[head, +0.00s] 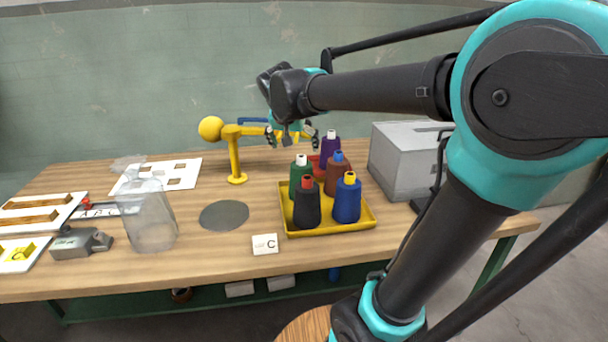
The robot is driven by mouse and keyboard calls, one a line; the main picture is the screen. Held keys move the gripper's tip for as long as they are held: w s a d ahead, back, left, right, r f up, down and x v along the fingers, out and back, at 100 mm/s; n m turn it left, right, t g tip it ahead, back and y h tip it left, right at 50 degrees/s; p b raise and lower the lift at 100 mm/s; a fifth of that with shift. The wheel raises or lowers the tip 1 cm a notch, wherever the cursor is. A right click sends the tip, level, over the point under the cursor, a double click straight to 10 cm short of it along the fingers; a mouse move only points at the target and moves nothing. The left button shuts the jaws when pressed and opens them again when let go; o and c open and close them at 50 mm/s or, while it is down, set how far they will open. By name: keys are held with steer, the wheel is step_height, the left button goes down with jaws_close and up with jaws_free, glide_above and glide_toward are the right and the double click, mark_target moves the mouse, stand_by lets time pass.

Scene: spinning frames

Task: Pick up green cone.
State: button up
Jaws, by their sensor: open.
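The green cone (297,181) with a white top stands upright in the yellow tray (343,229), at its back left. A black cone (306,210) partly hides its lower front. My gripper (291,138) is open and points down, above and behind the green cone in the picture. Its two fingers are spread to the left and right and nothing shows between them. The exact gap between the fingers and the cone's top cannot be told.
A blue cone (347,203), a brown cone (337,174) and a purple cone (331,147) stand close by. A yellow stand (235,155) with a ball is left of my gripper. A grey box (400,163) is at right. A clear container (150,215) stands left of a grey disc (224,215).

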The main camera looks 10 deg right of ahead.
mark_target(301, 165)
steer(key=x, duration=0.3)
steer(key=w+x, duration=0.1)
steer(key=x, duration=0.7)
steer(key=shift+w+r, duration=0.2)
steer(key=shift+r, duration=0.2)
steer(key=shift+x, duration=2.9)
steer(key=shift+d, duration=0.2)
steer(key=shift+c, duration=0.2)
steer(key=shift+r, duration=0.1)
steer(key=c, duration=1.9)
